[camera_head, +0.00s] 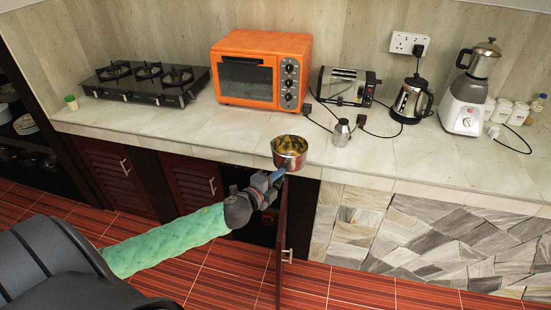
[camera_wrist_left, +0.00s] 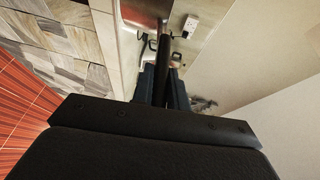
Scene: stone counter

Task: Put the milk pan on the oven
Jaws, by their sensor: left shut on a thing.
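The milk pan (camera_head: 289,161) is a small steel pan with a yellowish inside, at the counter's front edge in the head view. It looks upright; I cannot tell whether it touches the counter. My left gripper (camera_head: 275,178) is shut on its handle, just below and left of the pan body. In the left wrist view, a dark handle (camera_wrist_left: 164,50) runs up from between the fingers of my left gripper (camera_wrist_left: 165,82). The orange oven (camera_head: 243,83) stands farther back on the counter, left of the pan, with a bare top. My right gripper is not in view.
A black gas hob (camera_head: 140,88) is left of the oven. A toaster (camera_head: 345,86), a small metal pot (camera_head: 341,134), a kettle (camera_head: 410,101) and a blender (camera_head: 468,95) stand to the right, with loose cords. A cabinet door (camera_head: 282,235) hangs open below the pan.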

